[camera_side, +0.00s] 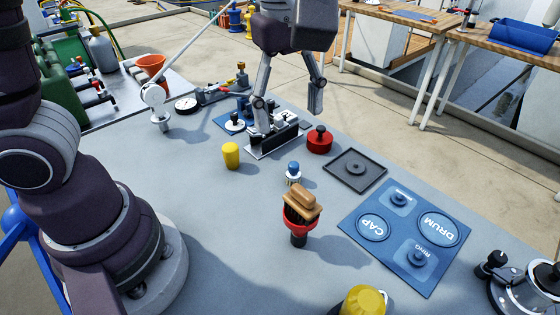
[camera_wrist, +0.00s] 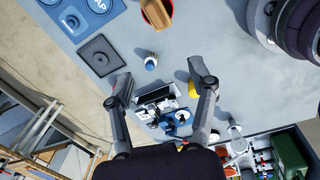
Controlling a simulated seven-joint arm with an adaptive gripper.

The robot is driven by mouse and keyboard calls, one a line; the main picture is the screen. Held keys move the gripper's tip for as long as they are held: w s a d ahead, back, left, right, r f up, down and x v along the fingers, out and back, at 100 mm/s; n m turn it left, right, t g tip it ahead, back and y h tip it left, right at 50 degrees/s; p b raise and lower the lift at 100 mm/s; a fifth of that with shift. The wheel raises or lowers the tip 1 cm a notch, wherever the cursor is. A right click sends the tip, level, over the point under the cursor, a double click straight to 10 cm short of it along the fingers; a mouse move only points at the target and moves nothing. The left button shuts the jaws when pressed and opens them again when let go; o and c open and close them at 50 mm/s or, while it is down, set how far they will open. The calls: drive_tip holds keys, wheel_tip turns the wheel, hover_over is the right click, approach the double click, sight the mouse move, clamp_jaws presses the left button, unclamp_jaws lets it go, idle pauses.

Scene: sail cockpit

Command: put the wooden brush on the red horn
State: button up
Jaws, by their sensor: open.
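The wooden brush (camera_side: 304,197) rests on the wide mouth of the red horn (camera_side: 300,224), slightly tilted, with its dark bristles downward and its tan back up. The horn stands upright on a black base on the grey table. In the wrist view the brush (camera_wrist: 157,14) shows at the top edge, partly cut off, over the red horn (camera_wrist: 148,20). My gripper (camera_side: 289,117) is open and empty, well behind the brush and apart from it. Its fingers are spread above a black and silver holder; they also show in the wrist view (camera_wrist: 162,82).
Near the horn are a small blue-topped piece (camera_side: 293,172), a yellow cylinder (camera_side: 231,155) and a red knobbed can (camera_side: 319,140). A grey tray (camera_side: 356,170) and a blue labelled mat (camera_side: 430,256) lie to the right.

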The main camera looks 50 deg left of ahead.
drive_tip(key=s+a+m+t, duration=0.4)
drive_tip(key=a+m, duration=0.5)
drive_tip(key=m, duration=0.6)
drive_tip(key=shift+s+a+f+t, duration=0.3)
drive_tip(key=shift+s+a+f, duration=0.15)
drive_tip(key=shift+s, duration=0.65)
